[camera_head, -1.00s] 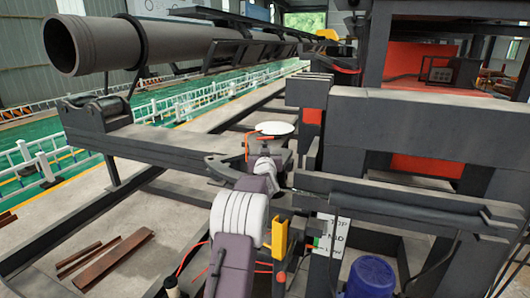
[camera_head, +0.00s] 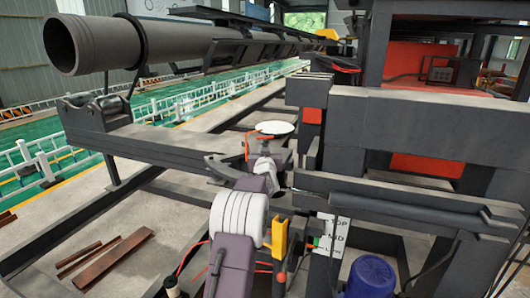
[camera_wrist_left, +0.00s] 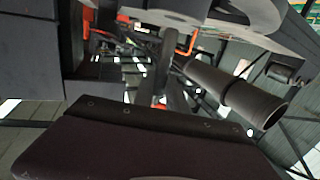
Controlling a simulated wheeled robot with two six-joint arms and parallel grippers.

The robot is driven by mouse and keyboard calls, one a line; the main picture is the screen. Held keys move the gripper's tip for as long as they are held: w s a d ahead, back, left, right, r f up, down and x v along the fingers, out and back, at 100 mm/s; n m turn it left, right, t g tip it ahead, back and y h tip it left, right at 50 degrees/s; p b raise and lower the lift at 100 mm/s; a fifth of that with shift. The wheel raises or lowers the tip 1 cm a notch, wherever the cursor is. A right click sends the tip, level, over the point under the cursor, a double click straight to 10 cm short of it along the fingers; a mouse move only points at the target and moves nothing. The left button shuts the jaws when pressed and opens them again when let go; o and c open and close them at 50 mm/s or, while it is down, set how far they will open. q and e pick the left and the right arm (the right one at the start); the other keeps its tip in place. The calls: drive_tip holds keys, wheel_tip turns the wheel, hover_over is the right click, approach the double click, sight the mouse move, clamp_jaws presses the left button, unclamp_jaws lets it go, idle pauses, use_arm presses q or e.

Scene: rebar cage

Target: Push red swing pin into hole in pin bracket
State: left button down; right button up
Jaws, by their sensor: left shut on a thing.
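My left arm reaches up the middle of the head view. Its gripper (camera_head: 264,150) is small and partly hidden by my own wrist, just below a white disc (camera_head: 275,128). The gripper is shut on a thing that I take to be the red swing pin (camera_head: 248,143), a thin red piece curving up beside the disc. My right gripper is not in view.
Heavy grey beams (camera_head: 410,125) stand close on the right, with a lower rail (camera_head: 400,203). A large pipe (camera_head: 110,45) rests at the upper left. A blue motor (camera_head: 373,276) sits at the lower right.

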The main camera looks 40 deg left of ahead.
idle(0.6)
use_arm(q)
drive_tip(key=shift+f+b, duration=3.55)
drive_tip(key=shift+f, duration=0.15)
drive_tip(key=c, duration=1.3)
unclamp_jaws()
drive_tip(key=shift+o, duration=0.2)
drive_tip(key=shift+s, duration=0.1)
drive_tip(key=shift+s+d+f, duration=0.1)
drive_tip(key=shift+d+f, duration=0.1)
drive_tip(key=shift+f, duration=0.1)
drive_tip(key=r+b+v, duration=0.1)
drive_tip(key=b+v, duration=0.3)
drive_tip(key=v, duration=0.5)
drive_tip(key=shift+b, duration=0.4)
